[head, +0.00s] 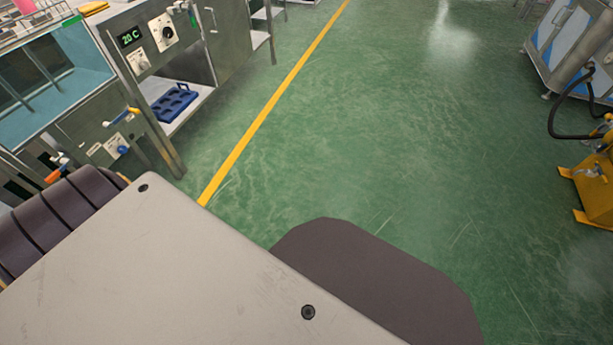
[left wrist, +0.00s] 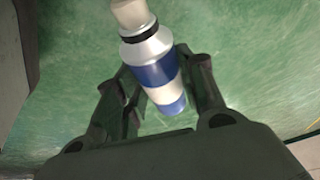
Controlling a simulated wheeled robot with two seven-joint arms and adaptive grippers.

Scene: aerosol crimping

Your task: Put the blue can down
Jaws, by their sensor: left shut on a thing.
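The blue can (left wrist: 156,72) shows in the left wrist view, with a silver shoulder, a pale cap, and blue and white bands on its body. My left gripper (left wrist: 164,88) is shut on the can, with a dark finger on each side of its body. Green floor shows behind the can, and no surface is seen touching it. The head view shows neither the can nor either gripper. My right gripper is in no frame.
A steel bench with a water bath (head: 60,65) stands at the left, with a blue rack (head: 175,103) on its lower shelf. A yellow floor line (head: 270,105) runs beside it. A yellow machine (head: 592,185) and a metal cabinet (head: 570,45) stand at the right. The green floor between is clear.

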